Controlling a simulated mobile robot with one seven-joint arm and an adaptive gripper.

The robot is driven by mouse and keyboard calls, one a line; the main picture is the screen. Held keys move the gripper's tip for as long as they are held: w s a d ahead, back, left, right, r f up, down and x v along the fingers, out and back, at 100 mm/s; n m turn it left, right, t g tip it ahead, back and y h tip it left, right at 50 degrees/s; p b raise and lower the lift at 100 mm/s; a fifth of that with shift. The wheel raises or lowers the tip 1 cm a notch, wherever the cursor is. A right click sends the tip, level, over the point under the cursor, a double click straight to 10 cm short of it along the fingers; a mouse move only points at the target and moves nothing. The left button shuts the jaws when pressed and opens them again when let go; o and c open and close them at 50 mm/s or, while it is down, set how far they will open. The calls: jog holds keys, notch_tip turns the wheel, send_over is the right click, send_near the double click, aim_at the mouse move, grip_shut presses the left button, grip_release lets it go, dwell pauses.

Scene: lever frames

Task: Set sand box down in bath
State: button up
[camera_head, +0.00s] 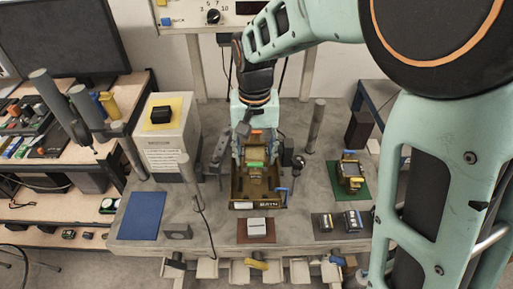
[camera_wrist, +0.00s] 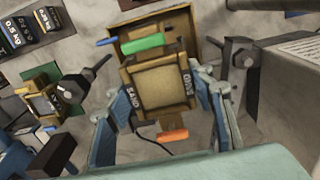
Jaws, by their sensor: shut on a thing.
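My gripper (camera_wrist: 160,92) is shut on the sand box, with one blue-grey finger on each side. The sand box (camera_wrist: 160,85) is a tan box with "SAND" labels, a green bar and an orange tab; in the head view the sand box (camera_head: 257,150) is partly hidden by my gripper (camera_head: 255,140). The bath (camera_head: 258,190), a brown open tray with a lettered front, lies under and in front of the box. The bath (camera_wrist: 170,20) shows behind the box in the wrist view. I cannot tell whether the box touches its floor.
Posts (camera_head: 316,125) with dark clamps stand either side of the bath. A similar tan box (camera_head: 351,175) sits on a green mat at right. A blue mat (camera_head: 142,215) lies at left. A white block (camera_head: 257,227) and small dark boxes (camera_head: 338,222) lie near the front edge.

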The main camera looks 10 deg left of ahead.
jog(key=shift+f+b, duration=3.3)
jog(key=shift+f, duration=1.35)
jog(key=o, duration=1.5)
jog(key=shift+f, duration=0.1)
notch_tip(320, 180, up, 12)
jog(key=shift+r, duration=0.1)
